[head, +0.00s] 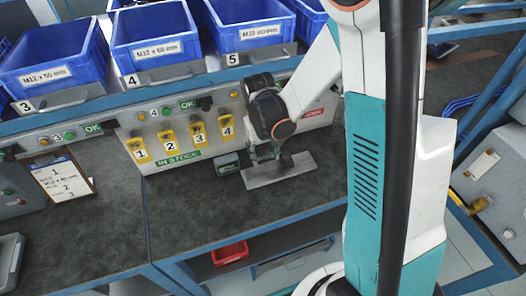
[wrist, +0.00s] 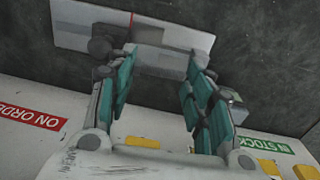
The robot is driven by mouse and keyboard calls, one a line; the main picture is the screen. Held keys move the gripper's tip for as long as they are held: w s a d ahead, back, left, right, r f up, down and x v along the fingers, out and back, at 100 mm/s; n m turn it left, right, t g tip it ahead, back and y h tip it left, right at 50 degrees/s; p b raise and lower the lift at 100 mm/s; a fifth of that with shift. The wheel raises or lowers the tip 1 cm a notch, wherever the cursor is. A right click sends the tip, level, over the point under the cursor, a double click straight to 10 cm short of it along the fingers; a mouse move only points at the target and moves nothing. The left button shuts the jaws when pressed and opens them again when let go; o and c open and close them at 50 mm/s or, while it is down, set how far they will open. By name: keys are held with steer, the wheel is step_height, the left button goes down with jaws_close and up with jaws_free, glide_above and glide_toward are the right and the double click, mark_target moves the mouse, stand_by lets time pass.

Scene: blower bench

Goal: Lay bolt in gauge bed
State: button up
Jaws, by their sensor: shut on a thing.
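The gauge bed (head: 262,178) is a flat pale metal plate on the dark bench, below the front panel. It also shows at the top of the wrist view (wrist: 200,42). My gripper (head: 272,158) is low over the bed; its teal fingers (wrist: 160,72) are shut on the bolt. The bolt's dark round head (wrist: 100,47) sticks out beside the left finger in the wrist view. The fingers hide much of the shank. The head also shows as a dark lump over the plate in the head view (head: 286,160). I cannot tell whether the bolt touches the bed.
A small dark box (head: 227,163) stands just left of the bed. Behind is the panel with yellow numbered tags (head: 198,133), and blue bins (head: 155,42) above it. A clipboard (head: 61,183) lies at left. The bench in front is clear; a red tray (head: 230,253) is below.

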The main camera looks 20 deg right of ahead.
steer(key=shift+f+b, duration=0.15)
steer(key=shift+b, duration=0.15)
steer(key=shift+f+b, duration=1.95)
steer(key=shift+f, duration=0.35)
steer(key=o, duration=1.1)
steer(key=shift+r, duration=0.15)
steer(key=r, duration=1.1)
steer(key=shift+a+r, duration=0.4)
